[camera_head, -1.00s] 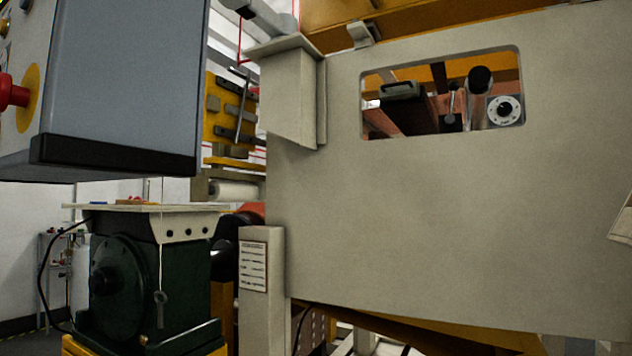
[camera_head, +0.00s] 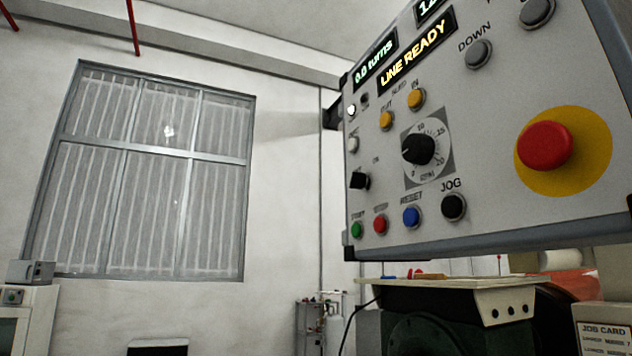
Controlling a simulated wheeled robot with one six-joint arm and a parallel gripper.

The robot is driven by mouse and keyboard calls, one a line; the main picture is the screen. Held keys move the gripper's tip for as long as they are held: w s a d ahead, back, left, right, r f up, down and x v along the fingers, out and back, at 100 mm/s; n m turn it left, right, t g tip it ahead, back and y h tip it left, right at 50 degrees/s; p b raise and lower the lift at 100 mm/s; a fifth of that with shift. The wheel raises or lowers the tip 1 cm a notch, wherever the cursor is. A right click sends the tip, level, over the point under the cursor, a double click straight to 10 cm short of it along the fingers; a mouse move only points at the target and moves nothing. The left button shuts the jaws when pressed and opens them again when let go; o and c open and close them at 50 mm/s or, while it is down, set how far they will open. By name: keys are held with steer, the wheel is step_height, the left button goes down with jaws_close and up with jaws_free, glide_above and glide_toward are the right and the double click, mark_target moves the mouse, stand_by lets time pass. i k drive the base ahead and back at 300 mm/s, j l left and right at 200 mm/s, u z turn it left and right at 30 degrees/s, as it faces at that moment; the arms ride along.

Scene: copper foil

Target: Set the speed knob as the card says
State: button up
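The speed knob (camera_head: 418,149) is a black dial with a pointer on a round white scale, marked with numbers such as 10, 15 and 20. It sits mid-panel on the grey control panel (camera_head: 480,190), seen at an angle. Its pointer appears to face left, but the exact value is too small to read. The job card (camera_head: 604,338) is at the bottom right, cut off by the frame edge; its title reads "JOB CARD" and its lines are too small to read surely. My gripper is not in view.
A red emergency button (camera_head: 545,146) on a yellow disc is right of the knob. Black JOG (camera_head: 454,207) and blue RESET (camera_head: 411,217) buttons are below it. A display (camera_head: 417,50) reads "LINE READY". A dark green machine (camera_head: 450,325) stands beneath the panel.

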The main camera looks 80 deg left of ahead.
mark_target(417, 148)
steer(key=k+j, duration=0.2)
steer(key=j, duration=0.15)
steer(key=k+j+u, duration=0.1)
steer(key=j, duration=0.3)
steer(key=k+j, duration=0.2)
steer(key=j, duration=0.15)
steer(key=k+j+u, duration=0.15)
steer(key=j, duration=0.25)
steer(key=k+j, duration=0.2)
steer(key=j, duration=0.2)
steer(key=k+j+u, duration=0.1)
steer(key=j, duration=0.3)
steer(key=k+j, duration=0.1)
steer(key=j, duration=0.55)
steer(key=j+u, duration=0.1)
steer(key=j, duration=0.6)
steer(key=k, duration=0.05)
